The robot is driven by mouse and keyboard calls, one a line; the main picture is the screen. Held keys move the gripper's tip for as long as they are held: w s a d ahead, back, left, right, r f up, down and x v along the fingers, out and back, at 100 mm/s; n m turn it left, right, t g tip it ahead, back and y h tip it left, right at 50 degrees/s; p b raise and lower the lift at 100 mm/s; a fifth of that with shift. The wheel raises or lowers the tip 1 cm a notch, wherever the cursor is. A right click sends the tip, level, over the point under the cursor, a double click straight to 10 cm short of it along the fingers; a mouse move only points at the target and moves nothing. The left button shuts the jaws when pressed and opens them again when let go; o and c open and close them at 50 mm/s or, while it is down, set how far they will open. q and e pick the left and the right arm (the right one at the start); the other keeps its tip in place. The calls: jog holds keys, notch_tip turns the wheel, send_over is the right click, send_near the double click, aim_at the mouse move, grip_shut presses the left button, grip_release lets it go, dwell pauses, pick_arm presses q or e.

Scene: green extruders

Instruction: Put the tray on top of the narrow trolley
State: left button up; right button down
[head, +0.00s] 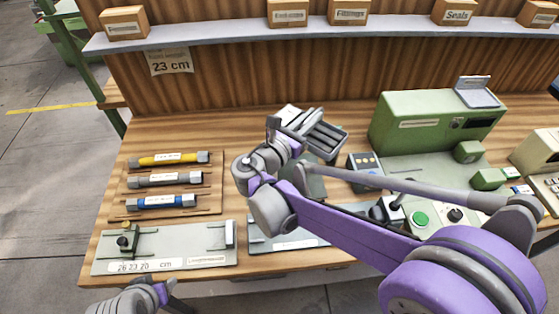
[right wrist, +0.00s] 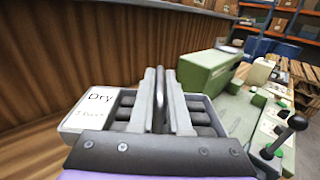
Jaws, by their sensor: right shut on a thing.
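The tray (head: 328,136) is light grey with dark slots and a white end plate marked "Dry". It also shows in the right wrist view (right wrist: 78,122), under and around my fingers. My right gripper (head: 292,130) is shut on the tray, with a dark upright piece between its fingers (right wrist: 160,100). The tray appears to be above the bench, near its back middle; its underside is hidden. My left gripper (head: 120,302) is partly in view at the bottom left, and its fingers are not clear. I cannot make out the narrow trolley in either view.
The wooden bench (head: 245,130) has yellow, grey and blue tubes (head: 168,180) at left and a measuring plate (head: 165,248) in front. A green machine (head: 425,125) stands at right beside a control box (head: 430,220). A shelf (head: 230,38) with boxes runs behind.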

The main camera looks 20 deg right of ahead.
pick_arm(q)
jog(key=shift+s+f+b, duration=0.3)
jog(key=shift+f+b, duration=0.3)
jog(key=shift+f, duration=0.15)
jog(key=shift+s+f+b, duration=0.3)
jog(key=shift+f+b, duration=0.3)
jog(key=shift+f, duration=0.15)
pick_arm(e)
jog(key=shift+s+f, duration=0.2)
jog(key=shift+f, duration=8.6)
jog(key=shift+f, duration=0.15)
pick_arm(q)
jog(key=shift+f, duration=0.15)
pick_arm(e)
jog(key=c, duration=0.9)
grip_release()
